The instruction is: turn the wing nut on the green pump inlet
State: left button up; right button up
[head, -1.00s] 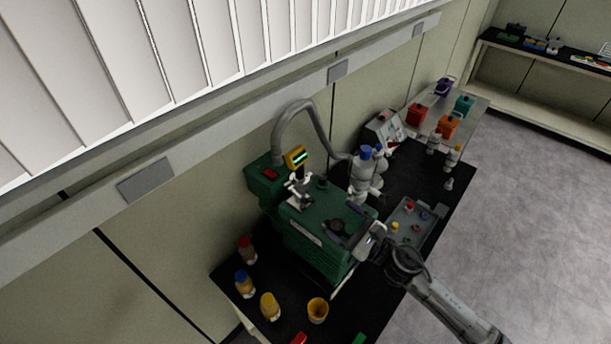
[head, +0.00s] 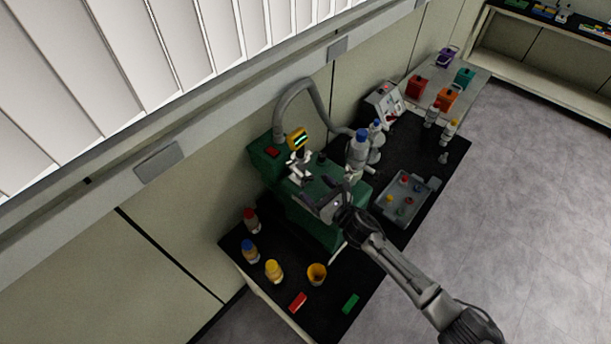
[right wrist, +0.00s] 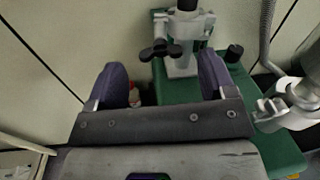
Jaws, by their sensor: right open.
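The green pump (head: 318,226) stands on the black bench; it also shows in the right wrist view (right wrist: 240,88). Its silver inlet fitting (head: 299,170) rises from the top below a yellow gauge. In the right wrist view, the dark wing nut (right wrist: 160,48) sits at the left side of the silver fitting (right wrist: 184,65). My right gripper (head: 323,191) is over the pump, open and empty, pointing toward the inlet. Its two purple fingers (right wrist: 161,78) are spread apart, with the wing nut beyond and between them, not touching. My left gripper is not in view.
A grey hose (head: 296,84) arches behind the pump. A glass-like vessel with a blue cap (head: 359,150) stands close to its right. A grey tray (head: 408,207) of small parts lies further right. Bottles and an orange cup (head: 317,274) stand in front left.

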aim_at(309, 182)
jog(key=shift+x, duration=2.5)
jog(key=c, duration=0.9)
